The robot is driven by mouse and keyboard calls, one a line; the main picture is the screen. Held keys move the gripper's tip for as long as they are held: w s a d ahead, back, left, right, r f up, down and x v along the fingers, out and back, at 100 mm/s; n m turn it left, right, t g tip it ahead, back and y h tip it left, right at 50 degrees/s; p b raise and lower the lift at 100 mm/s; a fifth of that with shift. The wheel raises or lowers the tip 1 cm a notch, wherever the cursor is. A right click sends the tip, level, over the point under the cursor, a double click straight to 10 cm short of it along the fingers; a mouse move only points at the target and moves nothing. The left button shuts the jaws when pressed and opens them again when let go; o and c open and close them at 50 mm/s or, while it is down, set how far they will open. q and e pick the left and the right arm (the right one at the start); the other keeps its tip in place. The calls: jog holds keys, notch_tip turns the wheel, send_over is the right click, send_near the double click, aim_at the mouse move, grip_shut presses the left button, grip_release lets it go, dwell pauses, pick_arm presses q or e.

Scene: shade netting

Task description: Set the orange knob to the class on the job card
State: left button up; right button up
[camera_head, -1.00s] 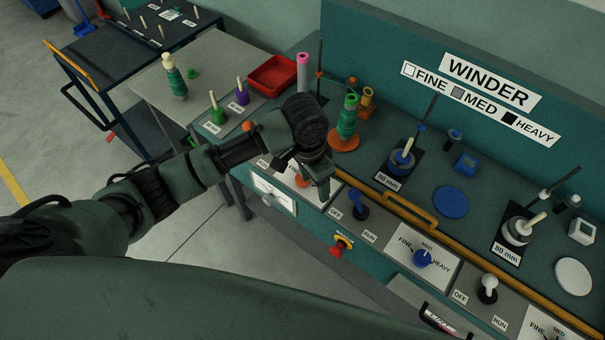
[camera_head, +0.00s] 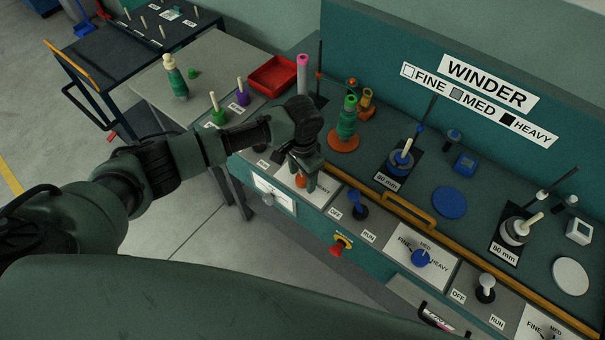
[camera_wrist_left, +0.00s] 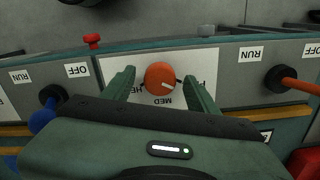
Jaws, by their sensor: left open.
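The orange knob (camera_wrist_left: 159,78) sits on a white dial plate (camera_wrist_left: 145,62) in the left wrist view. The plate's lettering is upside down there: MED is below the knob, part of HEAVY is at left, and the right-hand label is mostly hidden by a finger. A mark on the knob points right, slightly down, toward that hidden label. My left gripper (camera_wrist_left: 158,80) is open, with one finger on each side of the knob; contact cannot be told. In the head view my left gripper (camera_head: 304,178) is over the orange knob (camera_head: 300,181). I cannot make out a job card. My right gripper is out of view.
The WINDER sign (camera_head: 488,82) pairs FINE with white, MED with grey and HEAVY with black. A blue switch lever (camera_head: 357,203), a blue knob (camera_head: 421,257) and a red button (camera_head: 339,247) are right of my gripper. A yellow rail (camera_head: 375,195) runs behind the dials.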

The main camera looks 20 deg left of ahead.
pick_arm(q)
grip_shut()
jog(key=shift+m, duration=0.3)
jog(key=shift+r+m+p, duration=0.15)
jog(key=shift+m+p, duration=0.6)
jog(key=shift+m, duration=0.15)
jog(key=m+p, duration=0.1)
jog(key=m, duration=0.1)
jog(key=shift+m, duration=0.4)
jog(key=m, duration=0.3)
jog(key=shift+p, duration=0.35)
jog(key=shift+m, duration=1.7)
